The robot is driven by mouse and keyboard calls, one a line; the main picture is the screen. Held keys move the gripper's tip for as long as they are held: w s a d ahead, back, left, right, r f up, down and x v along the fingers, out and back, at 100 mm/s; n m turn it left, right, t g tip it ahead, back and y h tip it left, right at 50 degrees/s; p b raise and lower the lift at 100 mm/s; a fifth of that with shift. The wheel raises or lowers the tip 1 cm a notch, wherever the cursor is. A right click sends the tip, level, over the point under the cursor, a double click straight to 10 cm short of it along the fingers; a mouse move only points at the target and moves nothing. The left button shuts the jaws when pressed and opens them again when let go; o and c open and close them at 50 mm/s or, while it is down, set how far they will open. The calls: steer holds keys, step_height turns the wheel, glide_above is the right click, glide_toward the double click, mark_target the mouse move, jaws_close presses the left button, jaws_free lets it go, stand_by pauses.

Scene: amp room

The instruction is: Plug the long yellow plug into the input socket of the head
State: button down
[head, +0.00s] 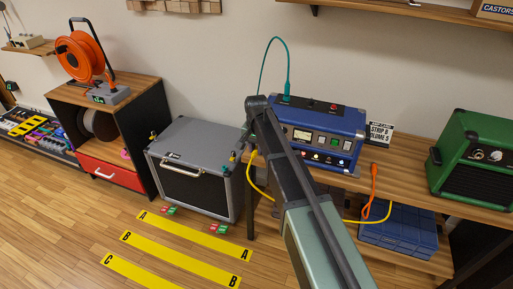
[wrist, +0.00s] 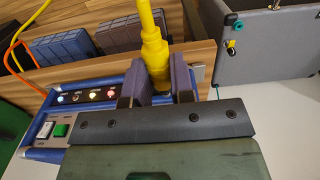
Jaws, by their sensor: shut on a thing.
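The long yellow plug (wrist: 153,50) stands between the two dark fingers of my gripper (wrist: 158,88) in the wrist view. The gripper is shut on it, and its yellow cable runs up out of that picture. The plug's far end is hidden by the gripper. The head is the blue unit (head: 332,130) on the wooden bench; its panel with lit lamps (wrist: 95,95) is beside the gripper in the wrist view. In the head view my arm covers its left part, and a bit of yellow (head: 252,154) shows beside the arm. I cannot make out the input socket.
A grey cabinet (head: 195,165) with small coloured sockets stands left of the bench (head: 400,165). An orange cable (head: 373,185) hangs over the bench front. A teal cable (head: 264,65) arches to the head's top. A green amp (head: 475,155) stands at right.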

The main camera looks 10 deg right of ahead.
steer(key=w+d, duration=0.3)
steer(key=w, duration=0.3)
steer(key=shift+d, duration=0.2)
steer(key=shift+w+d, duration=0.2)
steer(key=shift+w, duration=0.15)
stand_by(1.0)
steer(key=shift+w+d, duration=0.15)
steer(key=shift+w, duration=0.1)
stand_by(0.5)
steer(key=shift+w+d, duration=0.15)
steer(key=shift+w, duration=0.1)
steer(key=shift+w+d, duration=0.15)
steer(key=shift+w, duration=0.05)
stand_by(0.5)
steer(key=c, duration=0.9)
jaws_free()
